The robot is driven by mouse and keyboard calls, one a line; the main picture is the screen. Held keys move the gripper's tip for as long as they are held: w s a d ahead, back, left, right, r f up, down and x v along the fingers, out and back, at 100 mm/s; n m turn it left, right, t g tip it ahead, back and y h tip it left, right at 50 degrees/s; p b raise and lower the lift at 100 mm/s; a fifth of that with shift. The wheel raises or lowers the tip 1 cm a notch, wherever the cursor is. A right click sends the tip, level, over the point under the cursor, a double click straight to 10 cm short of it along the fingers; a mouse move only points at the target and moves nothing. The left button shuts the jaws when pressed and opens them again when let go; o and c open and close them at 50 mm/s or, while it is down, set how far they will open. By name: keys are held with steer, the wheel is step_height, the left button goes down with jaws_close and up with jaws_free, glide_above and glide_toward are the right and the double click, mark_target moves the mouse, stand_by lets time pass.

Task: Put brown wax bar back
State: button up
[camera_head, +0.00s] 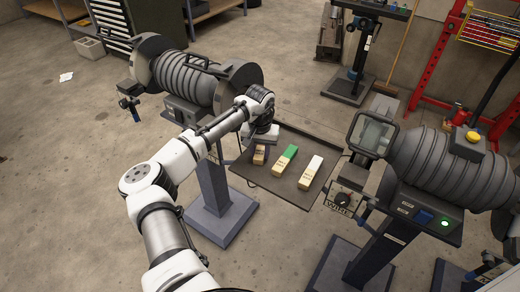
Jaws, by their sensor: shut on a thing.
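The brown wax bar (259,156) is at the left end of a dark tray (290,194), its upper part hidden by my gripper. It has a pale label with dark print. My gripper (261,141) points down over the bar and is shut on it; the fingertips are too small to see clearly. I cannot tell if the bar touches the tray. A green and cream bar (284,161) and a white and cream bar (310,173) lie to its right on the tray, apart from each other.
A ribbed grey machine (186,79) stands left of the tray, and another (440,165) with a guard shield (372,133) stands close on its right. A red rack (432,75) is at the back right. Bare concrete floor lies around.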

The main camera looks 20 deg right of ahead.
mark_target(260, 152)
steer(key=shift+f, duration=0.1)
steer(key=o, duration=1)
steer(key=shift+c, duration=0.2)
step_height(260, 152, up, 12)
steer(key=b, duration=0.3)
